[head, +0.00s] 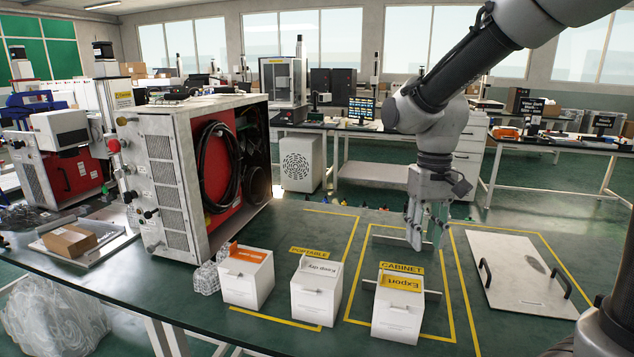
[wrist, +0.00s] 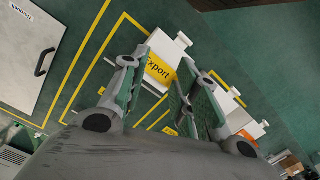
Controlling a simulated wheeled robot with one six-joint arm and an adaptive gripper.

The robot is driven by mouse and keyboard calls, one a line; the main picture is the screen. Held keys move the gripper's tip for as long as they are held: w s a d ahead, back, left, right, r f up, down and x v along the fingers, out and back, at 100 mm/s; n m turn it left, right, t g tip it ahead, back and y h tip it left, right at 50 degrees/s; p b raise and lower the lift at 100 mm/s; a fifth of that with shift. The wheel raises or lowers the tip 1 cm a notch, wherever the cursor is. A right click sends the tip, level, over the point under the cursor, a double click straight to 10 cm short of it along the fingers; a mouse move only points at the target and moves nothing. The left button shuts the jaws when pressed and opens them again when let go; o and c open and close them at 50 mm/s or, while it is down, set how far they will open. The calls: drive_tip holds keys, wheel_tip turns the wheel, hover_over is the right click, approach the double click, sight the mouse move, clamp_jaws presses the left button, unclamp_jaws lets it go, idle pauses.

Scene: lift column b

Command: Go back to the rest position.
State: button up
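My gripper (head: 428,238) hangs fingers down from my arm, over the taped area marked CABINET on the green table. It is behind the white box with the yellow "Export" label (head: 401,283). In the wrist view my gripper (wrist: 160,85) shows its fingers spread apart, and I see nothing held between them. The Export box (wrist: 165,62) shows beyond the fingers there, partly hidden by them.
Boxes labelled "Keep dry" (head: 317,270) and orange (head: 247,256) stand left of the Export box. A large open cabinet (head: 165,190) stands further left. A white panel with black handles (head: 515,262) lies at right. Table around the CABINET tape is partly clear.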

drive_tip(key=s+d+r+m+t, duration=0.1)
drive_tip(key=s+d+r+t, duration=0.4)
drive_tip(key=s+d, duration=0.7)
drive_tip(key=s+r, duration=0.2)
drive_tip(key=s, duration=0.1)
drive_tip(key=shift+d+r, duration=0.35)
drive_tip(key=shift+d, duration=0.05)
